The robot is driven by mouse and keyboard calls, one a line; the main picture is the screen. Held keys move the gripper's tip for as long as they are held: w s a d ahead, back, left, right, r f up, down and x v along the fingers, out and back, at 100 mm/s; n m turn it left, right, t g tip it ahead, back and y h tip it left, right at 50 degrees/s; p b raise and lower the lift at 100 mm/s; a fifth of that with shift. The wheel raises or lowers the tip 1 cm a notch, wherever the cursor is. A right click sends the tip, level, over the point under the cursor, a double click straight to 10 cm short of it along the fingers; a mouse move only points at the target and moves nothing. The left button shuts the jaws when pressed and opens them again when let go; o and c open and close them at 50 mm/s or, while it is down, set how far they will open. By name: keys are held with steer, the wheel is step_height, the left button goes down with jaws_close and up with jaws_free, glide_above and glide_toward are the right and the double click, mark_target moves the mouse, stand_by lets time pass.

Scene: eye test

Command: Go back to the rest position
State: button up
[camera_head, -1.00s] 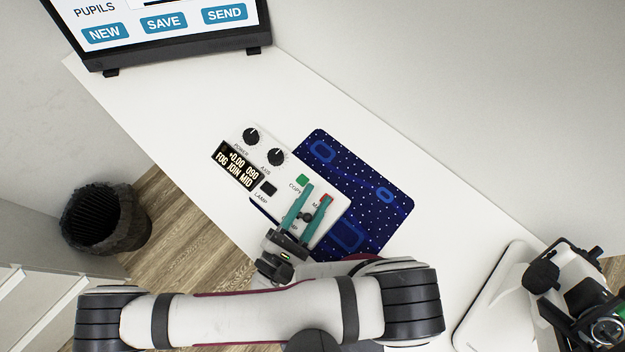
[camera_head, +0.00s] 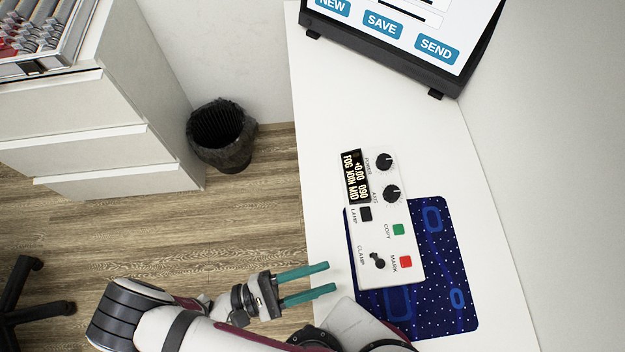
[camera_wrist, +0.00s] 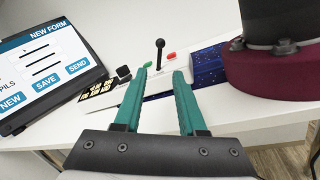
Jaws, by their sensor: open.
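My gripper (camera_head: 318,279) has two teal fingers. In the head view it is left of the white control box, beside the table's edge. The fingers are apart with nothing between them. In the wrist view the open fingers (camera_wrist: 160,80) point towards the box and its black-knobbed lever. The control box (camera_head: 393,223) lies on a dark blue dotted mat (camera_head: 462,297). It has two black dials, a black lamp button, a green copy button, a red mark button, a clamp lever and a display reading "+0.00 090 FOG JOIN MID".
The white table (camera_head: 325,105) holds a screen (camera_head: 405,40) with NEW, SAVE and SEND buttons at its far end. A black waste bin (camera_head: 222,135) stands on the wooden floor by a white drawer cabinet (camera_head: 135,110). Free space lies over the floor left of the table.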

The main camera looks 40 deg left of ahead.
steer(key=shift+s+a, duration=0.3)
steer(key=shift+s, duration=0.15)
steer(key=w+d+r+m+g+y, duration=0.4)
steer(key=d+r+m+g+y, duration=0.2)
steer(key=m, duration=0.8)
steer(key=w+d+r+m+g+y, duration=0.3)
steer(key=d+r+m+g+y, duration=0.3)
steer(key=m, duration=0.9)
step_height(320, 180, up, 7)
steer(key=d+g, duration=0.2)
steer(key=g, duration=0.2)
steer(key=shift+w+y, duration=0.4)
